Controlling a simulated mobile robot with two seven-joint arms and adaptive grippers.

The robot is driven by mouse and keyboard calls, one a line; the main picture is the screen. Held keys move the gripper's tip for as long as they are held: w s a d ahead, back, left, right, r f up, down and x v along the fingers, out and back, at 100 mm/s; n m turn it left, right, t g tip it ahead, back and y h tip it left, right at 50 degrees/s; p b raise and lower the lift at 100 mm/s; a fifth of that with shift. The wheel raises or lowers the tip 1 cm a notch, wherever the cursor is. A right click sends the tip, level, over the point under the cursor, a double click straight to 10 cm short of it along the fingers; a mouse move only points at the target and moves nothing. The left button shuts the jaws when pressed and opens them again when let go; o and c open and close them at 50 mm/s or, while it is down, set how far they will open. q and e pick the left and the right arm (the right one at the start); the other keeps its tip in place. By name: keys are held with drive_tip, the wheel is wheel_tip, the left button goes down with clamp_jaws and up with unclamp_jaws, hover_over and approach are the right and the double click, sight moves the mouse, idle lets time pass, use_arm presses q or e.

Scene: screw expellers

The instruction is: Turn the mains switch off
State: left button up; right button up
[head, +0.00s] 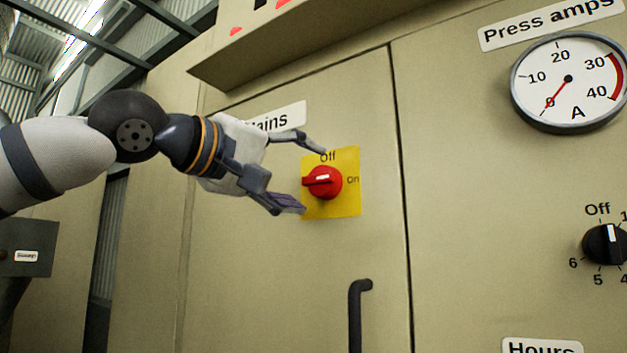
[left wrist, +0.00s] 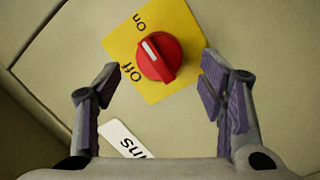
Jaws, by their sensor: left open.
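The mains switch is a red rotary knob (head: 331,186) on a square yellow plate (head: 347,205) on the beige cabinet door. "Off" is printed above the knob and "On" to its right. In the left wrist view the knob (left wrist: 163,62) has a white mark on its grip, and this mark points toward "On". My left gripper (head: 312,180) is open and empty in front of the plate. Its fingertips (left wrist: 159,66) are spread on either side of the knob, apart from it. The "Mains" label (head: 281,118) is partly hidden by the gripper. My right gripper is out of view.
A dark door handle (head: 355,310) stands out below the switch. An overhanging ledge (head: 290,45) runs above. The right panel carries a round ammeter (head: 585,85) and a black selector knob (head: 604,244). A grey box (head: 30,235) is at the far left.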

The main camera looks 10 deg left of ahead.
sight(312, 178)
use_arm(q)
drive_tip(key=x, duration=0.3)
drive_tip(key=shift+w+d, duration=0.15)
drive_tip(key=shift+c, duration=0.3)
